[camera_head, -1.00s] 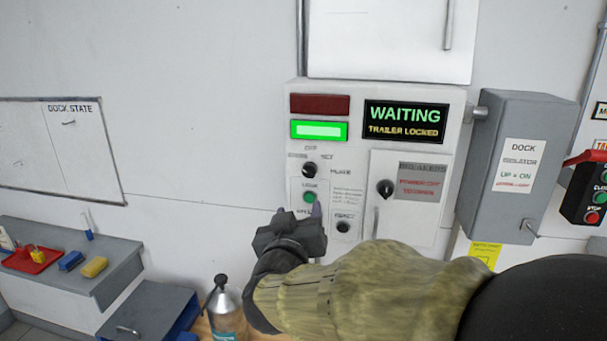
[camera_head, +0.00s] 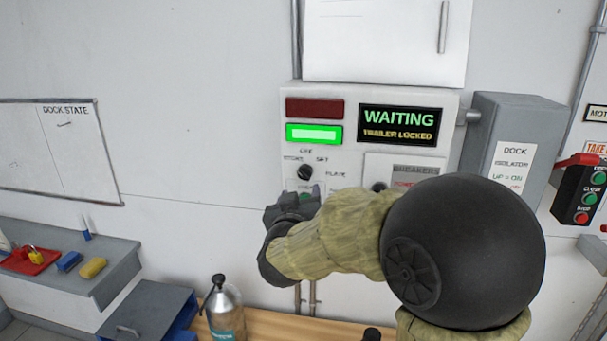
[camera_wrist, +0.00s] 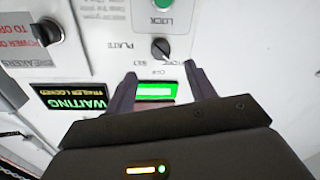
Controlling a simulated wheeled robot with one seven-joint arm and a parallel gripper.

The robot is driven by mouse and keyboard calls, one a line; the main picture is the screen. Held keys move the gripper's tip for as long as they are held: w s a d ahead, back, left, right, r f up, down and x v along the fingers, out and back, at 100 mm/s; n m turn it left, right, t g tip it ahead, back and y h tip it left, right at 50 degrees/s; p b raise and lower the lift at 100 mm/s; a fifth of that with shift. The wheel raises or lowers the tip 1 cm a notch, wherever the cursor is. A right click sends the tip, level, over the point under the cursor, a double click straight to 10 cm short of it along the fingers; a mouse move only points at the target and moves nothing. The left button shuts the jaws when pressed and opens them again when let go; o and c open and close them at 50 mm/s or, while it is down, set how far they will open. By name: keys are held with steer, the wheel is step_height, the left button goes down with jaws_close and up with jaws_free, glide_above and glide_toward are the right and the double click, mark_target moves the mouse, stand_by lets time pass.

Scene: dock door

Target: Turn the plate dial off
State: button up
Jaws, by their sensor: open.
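The plate dial (camera_head: 305,172) is a small round black knob on the white control panel (camera_head: 359,149), with the words OFF, SET and PLATE printed around it. In the wrist view the dial (camera_wrist: 159,48) appears upside down, just beyond and between my fingertips. Its pointer direction is too small to tell surely. My gripper (camera_head: 302,192) is open and empty, just below the dial in the head view. In the wrist view its two fingers (camera_wrist: 160,76) stand apart, and I see no contact with the dial. My gripper covers much of the panel below the dial.
A green LOCK button (camera_wrist: 163,4) is close to the dial. The screen (camera_head: 400,124) reads WAITING, TRAILER LOCKED, beside a lit green lamp (camera_head: 314,133). Another black knob (camera_wrist: 48,32) is on the breaker door. A grey isolator box (camera_head: 509,151) stands right. A bottle (camera_head: 223,312) stands below.

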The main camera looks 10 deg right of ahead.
mark_target(304, 178)
steer(key=p+x, duration=0.2)
steer(key=x, duration=0.5)
steer(key=shift+w+d+p, duration=0.1)
steer(key=shift+w+p, duration=0.25)
steer(key=shift+p, duration=0.05)
steer(key=shift+w+d, duration=0.2)
steer(key=shift+w, duration=0.35)
steer(key=shift+s+a, duration=0.1)
steer(key=shift+s, duration=0.1)
steer(key=c, duration=1)
